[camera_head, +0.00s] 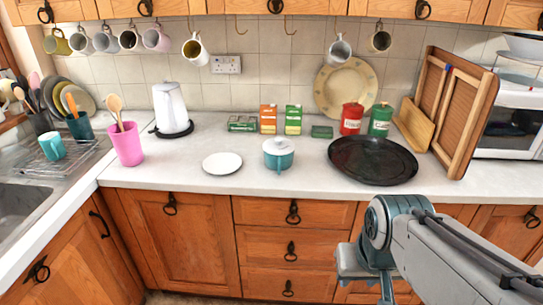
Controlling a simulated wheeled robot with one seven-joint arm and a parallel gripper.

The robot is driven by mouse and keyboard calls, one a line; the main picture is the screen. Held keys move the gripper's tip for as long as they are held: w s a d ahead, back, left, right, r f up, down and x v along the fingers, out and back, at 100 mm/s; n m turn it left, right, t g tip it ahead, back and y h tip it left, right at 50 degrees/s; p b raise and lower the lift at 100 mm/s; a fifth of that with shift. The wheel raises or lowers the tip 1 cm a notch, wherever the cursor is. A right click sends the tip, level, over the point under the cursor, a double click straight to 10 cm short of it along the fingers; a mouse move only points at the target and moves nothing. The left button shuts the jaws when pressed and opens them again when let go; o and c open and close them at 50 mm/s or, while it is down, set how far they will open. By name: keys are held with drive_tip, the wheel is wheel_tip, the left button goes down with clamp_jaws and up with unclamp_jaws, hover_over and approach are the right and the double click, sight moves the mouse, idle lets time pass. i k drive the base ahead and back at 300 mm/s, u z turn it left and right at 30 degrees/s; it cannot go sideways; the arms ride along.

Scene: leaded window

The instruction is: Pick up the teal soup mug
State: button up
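A teal soup mug (278,160) with a pale lid or top stands upright on the white counter, near its front edge at the centre. Its lower body is teal and a small teal handle faces the front. A smaller teal cup (53,146) sits on the drying rack at the far left. My gripper (370,278) is at the lower right, in front of the drawers and below counter height. It is apart from the mug, to its right and nearer the camera. Its fingertips are not clearly visible, so its opening cannot be told.
A white plate (222,163) lies left of the mug, and a large black tray (373,160) lies to its right. Small green and orange boxes (268,119) stand behind. A pink utensil pot (127,145) and white kettle (171,108) are further left. Mugs hang above.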

sight(279, 164)
drive_tip(key=u, duration=0.5)
drive_tip(key=k, duration=1.2)
drive_tip(key=z, duration=0.1)
drive_tip(key=i, duration=0.65)
drive_tip(key=z, duration=0.5)
drive_tip(key=i, duration=0.8)
drive_tip(key=u, duration=0.85)
drive_tip(key=i, duration=0.7)
drive_tip(key=u, duration=0.8)
